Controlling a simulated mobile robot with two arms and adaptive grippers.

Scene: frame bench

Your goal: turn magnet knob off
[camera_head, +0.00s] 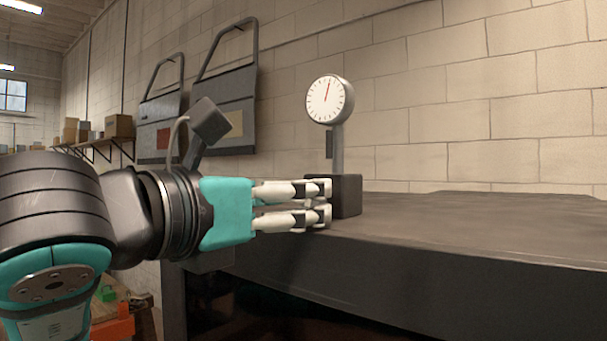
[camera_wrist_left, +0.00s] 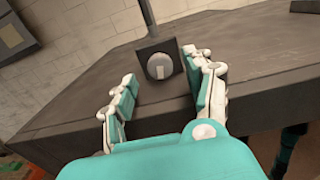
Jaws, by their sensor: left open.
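The magnet knob (camera_wrist_left: 159,66) is a round grey disc with a pale bar across it, on the front of a dark block-shaped base (camera_head: 347,196). In the head view the fingers hide the knob. A post rises from the base and carries a round white dial gauge (camera_head: 327,99) with a red needle. My left gripper (camera_head: 322,202) is open and reaches in from the left, its fingertips close to the base. In the left wrist view the fingers (camera_wrist_left: 163,76) stand apart on either side of the knob; I cannot tell whether they touch it. My right gripper is not in view.
The base stands on a dark bench (camera_head: 470,230) near its front edge. The bench top to the right is clear. A block wall is behind. Car doors (camera_head: 222,95) hang on the wall, and boxes (camera_head: 118,126) sit on a shelf at the left.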

